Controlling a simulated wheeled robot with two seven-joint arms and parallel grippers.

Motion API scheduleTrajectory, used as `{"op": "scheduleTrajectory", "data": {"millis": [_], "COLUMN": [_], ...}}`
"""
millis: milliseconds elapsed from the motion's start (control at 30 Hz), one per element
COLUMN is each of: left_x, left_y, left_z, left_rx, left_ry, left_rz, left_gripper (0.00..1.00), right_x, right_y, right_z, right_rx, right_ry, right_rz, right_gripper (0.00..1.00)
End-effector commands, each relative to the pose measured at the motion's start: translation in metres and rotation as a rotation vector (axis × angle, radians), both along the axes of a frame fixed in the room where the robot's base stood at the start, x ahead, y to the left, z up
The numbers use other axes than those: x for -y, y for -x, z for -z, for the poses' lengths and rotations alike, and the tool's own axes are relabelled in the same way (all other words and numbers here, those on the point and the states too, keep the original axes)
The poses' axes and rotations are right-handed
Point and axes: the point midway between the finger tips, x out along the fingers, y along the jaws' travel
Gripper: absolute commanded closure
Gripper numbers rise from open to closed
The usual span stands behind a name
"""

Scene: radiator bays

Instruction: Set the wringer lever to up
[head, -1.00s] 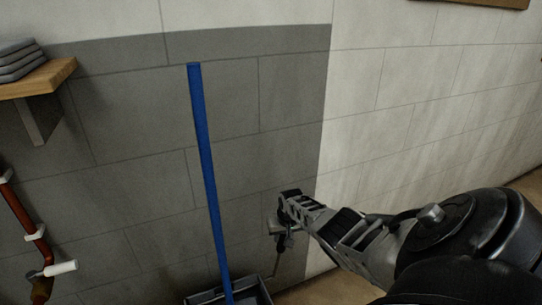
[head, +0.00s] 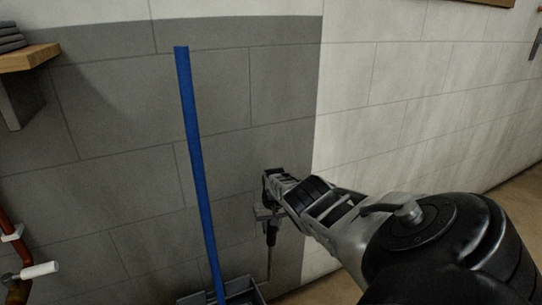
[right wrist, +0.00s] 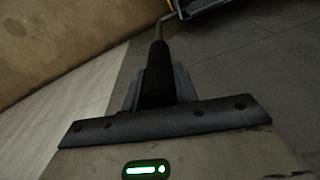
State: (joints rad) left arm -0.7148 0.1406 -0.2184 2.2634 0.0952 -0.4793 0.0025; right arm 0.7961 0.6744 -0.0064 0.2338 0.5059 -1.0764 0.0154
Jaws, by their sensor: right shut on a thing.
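The wringer lever shows a black grip (head: 271,234) on a thin metal rod, which runs down towards the bucket (head: 240,291) at the bottom of the head view. My right gripper (head: 267,212) is shut on the grip, whose lower part sticks out below the fingers. In the right wrist view the black grip (right wrist: 158,78) comes out from between the fingers (right wrist: 162,118), with the rod beyond it leading to the bucket's edge. The lever looks steep, close to upright. The wringer itself is mostly cut off. My left gripper is not in view.
A blue pole (head: 198,165) stands up from the bucket, left of my right gripper. A wooden shelf (head: 28,57) and a red pipe with a white-handled valve (head: 40,270) are at the left. The tiled wall is close behind.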

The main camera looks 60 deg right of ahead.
Motion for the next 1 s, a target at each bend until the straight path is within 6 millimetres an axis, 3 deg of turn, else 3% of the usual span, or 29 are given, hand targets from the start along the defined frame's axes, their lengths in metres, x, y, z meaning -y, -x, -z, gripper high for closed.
{"op": "scheduleTrajectory", "data": {"millis": [167,200,267,667,1000], "left_x": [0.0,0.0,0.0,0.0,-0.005], "left_y": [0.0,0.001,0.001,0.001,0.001], "left_z": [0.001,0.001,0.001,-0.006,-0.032], "left_rx": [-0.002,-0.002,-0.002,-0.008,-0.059], "left_ry": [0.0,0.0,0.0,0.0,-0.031], "left_rz": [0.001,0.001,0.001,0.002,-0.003], "left_gripper": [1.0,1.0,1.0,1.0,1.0], "right_x": [-0.004,-0.004,-0.004,-0.001,-0.005], "right_y": [-0.003,-0.003,-0.003,0.0,0.005], "right_z": [0.002,0.002,0.002,-0.007,-0.064], "right_rx": [0.004,0.004,0.004,0.002,0.0], "right_ry": [-0.005,-0.005,-0.005,-0.001,0.0], "right_rz": [-0.004,-0.004,-0.004,-0.002,-0.003], "right_gripper": [1.0,0.66,0.5,0.5,0.5]}}
